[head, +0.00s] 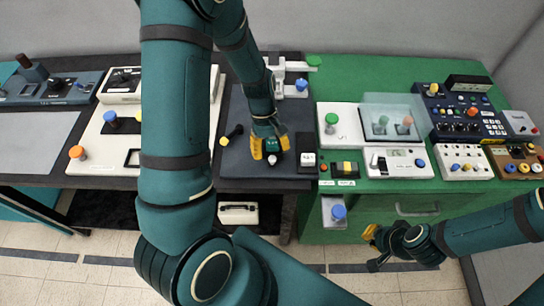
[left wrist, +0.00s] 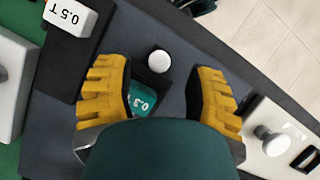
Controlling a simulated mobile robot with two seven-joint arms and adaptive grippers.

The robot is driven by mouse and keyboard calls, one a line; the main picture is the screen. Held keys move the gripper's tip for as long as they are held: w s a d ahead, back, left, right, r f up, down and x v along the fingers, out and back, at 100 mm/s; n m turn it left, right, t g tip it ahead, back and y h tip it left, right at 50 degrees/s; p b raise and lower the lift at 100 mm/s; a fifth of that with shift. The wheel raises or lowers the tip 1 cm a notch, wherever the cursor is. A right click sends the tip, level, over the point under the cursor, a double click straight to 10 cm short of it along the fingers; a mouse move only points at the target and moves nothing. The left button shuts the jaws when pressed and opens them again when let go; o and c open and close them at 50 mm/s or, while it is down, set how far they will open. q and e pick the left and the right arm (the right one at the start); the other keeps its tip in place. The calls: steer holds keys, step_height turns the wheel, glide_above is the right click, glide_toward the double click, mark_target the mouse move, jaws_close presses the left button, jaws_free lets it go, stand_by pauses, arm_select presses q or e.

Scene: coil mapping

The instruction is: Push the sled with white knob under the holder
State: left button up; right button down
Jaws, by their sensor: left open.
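A round white knob (left wrist: 158,62) stands on a small dark sled (left wrist: 150,82) in the left wrist view. A teal block marked 0.3 (left wrist: 143,103) lies right by it. My left gripper (head: 270,147) is over the dark plate (head: 235,175) in the head view. Its yellow fingers (left wrist: 160,98) are wide apart in the left wrist view, on either side of the teal block, with the knob just beyond them. I cannot tell which part is the holder. My right gripper (head: 375,247) hangs before the green cabinet.
A white panel with a pale knob (left wrist: 270,135) borders the other side. A yellow-ended black handle (head: 232,135) lies left of my gripper. Several instrument boxes (head: 465,160) fill the green bench.

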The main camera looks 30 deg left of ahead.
arm_select(q)
steer(key=shift+x, duration=1.25)
jaws_close()
